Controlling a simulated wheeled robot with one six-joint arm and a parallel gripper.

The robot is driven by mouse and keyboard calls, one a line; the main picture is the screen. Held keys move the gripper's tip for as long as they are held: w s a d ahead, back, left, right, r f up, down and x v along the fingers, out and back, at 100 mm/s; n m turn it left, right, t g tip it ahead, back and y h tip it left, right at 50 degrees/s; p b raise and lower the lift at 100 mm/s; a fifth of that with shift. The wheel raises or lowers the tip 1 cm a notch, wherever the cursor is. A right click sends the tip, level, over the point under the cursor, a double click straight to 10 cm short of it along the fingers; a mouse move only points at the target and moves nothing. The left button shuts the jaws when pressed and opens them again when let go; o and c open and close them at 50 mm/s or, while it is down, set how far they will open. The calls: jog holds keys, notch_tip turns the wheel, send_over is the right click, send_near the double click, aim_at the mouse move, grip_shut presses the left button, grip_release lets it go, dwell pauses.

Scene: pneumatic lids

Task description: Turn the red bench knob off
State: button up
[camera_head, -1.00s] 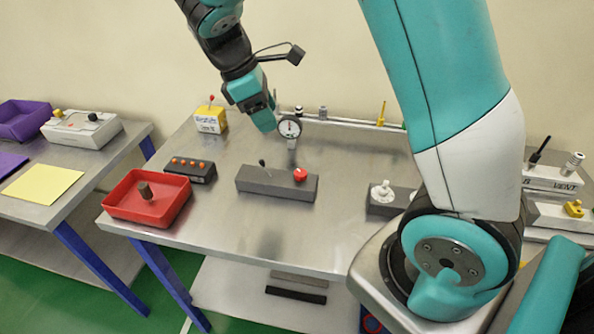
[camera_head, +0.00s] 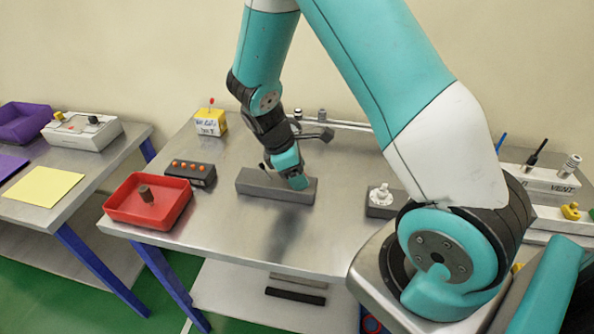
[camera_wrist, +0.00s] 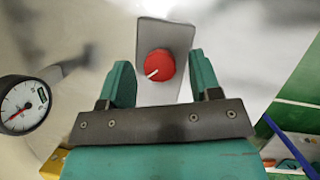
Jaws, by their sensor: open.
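The red knob (camera_wrist: 160,65) sits on the end of a grey block and shows between my fingers in the wrist view. A white mark on it points to the lower left. My gripper (camera_wrist: 160,82) is open, with one teal finger on each side of the knob; I cannot tell whether they touch it. In the head view my gripper (camera_head: 296,182) is over the right end of the grey block (camera_head: 250,184) and hides the knob. The block's black lever is partly hidden by my arm.
A round gauge (camera_wrist: 22,104) is at the left of the wrist view. A red tray (camera_head: 120,208), a dark box with orange buttons (camera_head: 202,182) and a yellow box (camera_head: 222,116) stand left of the block. A white valve (camera_head: 380,194) is to the right.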

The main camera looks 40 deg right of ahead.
jog(key=shift+c, duration=0.5)
jog(key=c, duration=0.8)
jog(key=shift+c, duration=0.2)
jog(key=shift+m, duration=0.3)
jog(key=m+g+y+p, duration=0.1)
jog(key=m, duration=0.2)
jog(key=shift+w+d+m, duration=0.1)
jog(key=shift+d+m, duration=0.05)
jog(key=shift+m, duration=0.25)
jog(key=m, duration=0.2)
jog(key=m+g+y+p, duration=0.1)
jog(key=m, duration=0.1)
jog(key=shift+d+y, duration=0.1)
jog(key=shift+y, duration=0.2)
jog(key=m+y, duration=0.1)
jog(key=m, duration=0.4)
jog(key=shift+w+d+y, duration=0.1)
jog(key=shift+d+y, duration=0.05)
jog(key=shift+y, duration=0.25)
jog(key=shift+d+m+t+y+p, duration=0.15)
jog(key=shift+m+y, duration=0.25)
jog(key=shift+m, duration=0.7)
jog(key=shift+a+m+t+y+p, duration=0.15)
jog(key=shift+m+t+y, duration=0.2)
jog(key=shift+m, duration=0.75)
jog(key=shift+d, duration=0.1)
